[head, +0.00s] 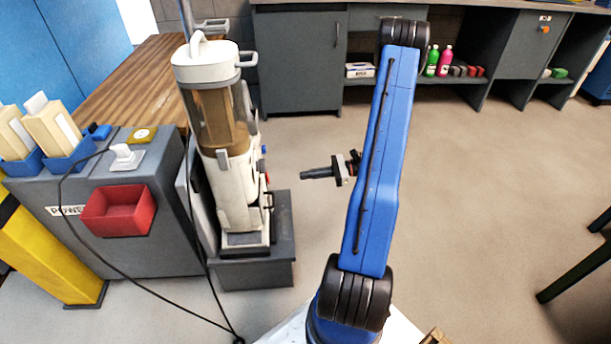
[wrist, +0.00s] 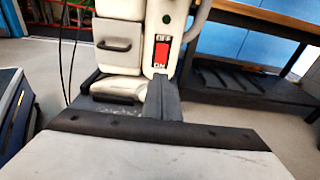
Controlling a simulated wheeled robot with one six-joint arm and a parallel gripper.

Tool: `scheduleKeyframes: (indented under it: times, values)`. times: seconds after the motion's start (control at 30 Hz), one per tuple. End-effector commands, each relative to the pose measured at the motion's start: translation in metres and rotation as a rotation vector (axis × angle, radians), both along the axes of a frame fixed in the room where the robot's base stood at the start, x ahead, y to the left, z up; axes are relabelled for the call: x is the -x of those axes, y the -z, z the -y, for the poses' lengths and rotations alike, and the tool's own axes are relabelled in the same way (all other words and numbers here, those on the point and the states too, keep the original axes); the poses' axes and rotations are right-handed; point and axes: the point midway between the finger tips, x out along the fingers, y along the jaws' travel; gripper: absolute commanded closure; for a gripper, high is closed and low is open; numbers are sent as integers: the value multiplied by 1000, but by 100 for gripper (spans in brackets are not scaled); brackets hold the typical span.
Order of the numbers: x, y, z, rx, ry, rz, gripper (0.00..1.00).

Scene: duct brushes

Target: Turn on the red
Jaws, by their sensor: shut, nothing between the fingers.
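A red rocker switch (wrist: 161,53) sits on the cream body of an upright machine in the wrist view, with a dark label above it and "ON" below it. The machine (head: 232,185), a vacuum-like unit with a brown clear canister, stands upright on a dark grey base in the head view. A small red part (head: 267,177) shows on its right side there. My gripper (head: 306,173) is shut and empty, pointing left at the machine with a gap between them. Its dark finger (wrist: 162,97) shows just below the switch in the wrist view.
A grey cabinet with a red bin (head: 119,211) stands left of the machine, and a black cable (head: 125,275) runs from its plug to the floor. A wooden bench (head: 135,80) is behind. Dark cabinets line the back. The floor at right is mostly clear.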

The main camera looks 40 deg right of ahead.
Motion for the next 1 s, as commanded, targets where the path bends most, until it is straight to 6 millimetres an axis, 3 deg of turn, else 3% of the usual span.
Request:
scheduleKeyframes:
  times: [0.6,1.0]
  values:
    - [-54,12,-82,0,-3,0,100]
    - [-63,14,-93,1,0,1,100]
